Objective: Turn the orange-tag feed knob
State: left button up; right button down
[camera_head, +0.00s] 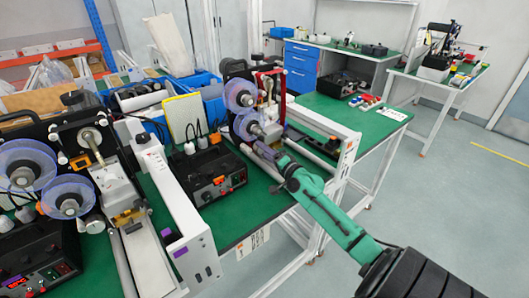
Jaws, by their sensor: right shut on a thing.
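The right-hand coder (268,90) stands on the green bench, with two clear blue-tinted reels on its front. Small orange tags (348,145) show on the end of its white frame. My right gripper (258,146) reaches in from the lower right, at the lower front of this coder, just below the lower reel (247,125). It is shut on the feed knob, which is mostly hidden by the fingers. My left gripper is not in view.
A second coder (95,150) with purple tags (180,252) on its white frame stands at left. A black control box (215,175) sits between the coders, close to my gripper. The white rail (318,120) lies right of it. Floor is clear at right.

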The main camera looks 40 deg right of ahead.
jog(key=m+p, duration=0.1)
jog(key=m, duration=0.7)
jog(key=shift+m, duration=0.3)
dwell(0.4)
jog(key=shift+c, duration=1.4)
grip_release()
jog(key=s+b, duration=0.3)
jog(key=s, duration=1.1)
jog(key=shift+s+a+b, duration=0.15)
jog(key=shift+s+b, duration=0.15)
